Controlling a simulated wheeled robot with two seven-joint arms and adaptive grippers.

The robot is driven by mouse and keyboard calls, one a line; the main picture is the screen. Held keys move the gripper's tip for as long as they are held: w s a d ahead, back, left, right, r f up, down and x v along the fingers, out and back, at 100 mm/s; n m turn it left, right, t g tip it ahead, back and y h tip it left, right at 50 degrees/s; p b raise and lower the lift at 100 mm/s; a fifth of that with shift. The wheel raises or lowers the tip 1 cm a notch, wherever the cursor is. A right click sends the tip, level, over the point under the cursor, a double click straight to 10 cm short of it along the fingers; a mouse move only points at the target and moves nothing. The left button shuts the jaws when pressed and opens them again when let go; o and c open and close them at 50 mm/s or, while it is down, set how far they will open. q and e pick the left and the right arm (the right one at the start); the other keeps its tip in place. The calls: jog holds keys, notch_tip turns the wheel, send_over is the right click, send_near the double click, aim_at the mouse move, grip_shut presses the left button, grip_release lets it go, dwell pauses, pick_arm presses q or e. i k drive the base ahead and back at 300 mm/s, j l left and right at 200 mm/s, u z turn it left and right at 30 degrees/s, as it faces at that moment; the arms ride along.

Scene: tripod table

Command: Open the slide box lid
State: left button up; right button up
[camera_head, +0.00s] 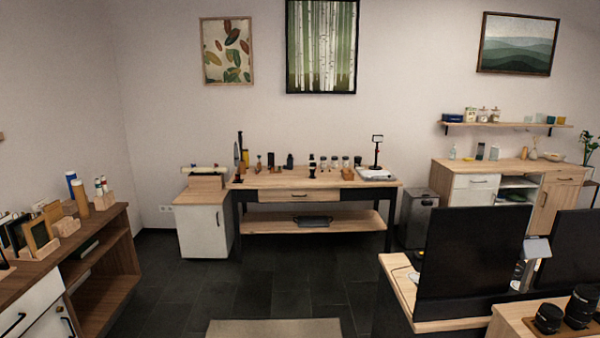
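I cannot single out the slide box or its lid with certainty at this distance. A light wooden box-like item (206,182) sits on the white cabinet left of the far workbench, with a pale long item (200,170) across its top. Small dark and light items stand along the workbench (290,182), too small to tell apart. Neither of my grippers is in view.
Dark tiled floor (260,285) is open before the workbench, with a beige mat (274,328) at the bottom. A brown shelf unit (105,270) stands left. A desk (398,268) with dark monitors (470,255) blocks the right. A cabinet (470,168) stands far right.

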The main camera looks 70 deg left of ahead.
aim_at(348, 172)
jog(key=u, duration=2)
jog(key=i+u, duration=0.15)
jog(key=i+j+u, duration=0.15)
jog(key=i+u, duration=0.35)
jog(key=i, duration=1.15)
jog(key=i+z, duration=0.1)
jog(key=i, duration=1.9)
jog(key=i+l+u, duration=0.2)
jog(key=i, duration=0.35)
jog(key=i+l+u, duration=0.2)
jog(key=i, duration=0.3)
jog(key=i+l+u, duration=0.25)
jog(key=i+l, duration=0.25)
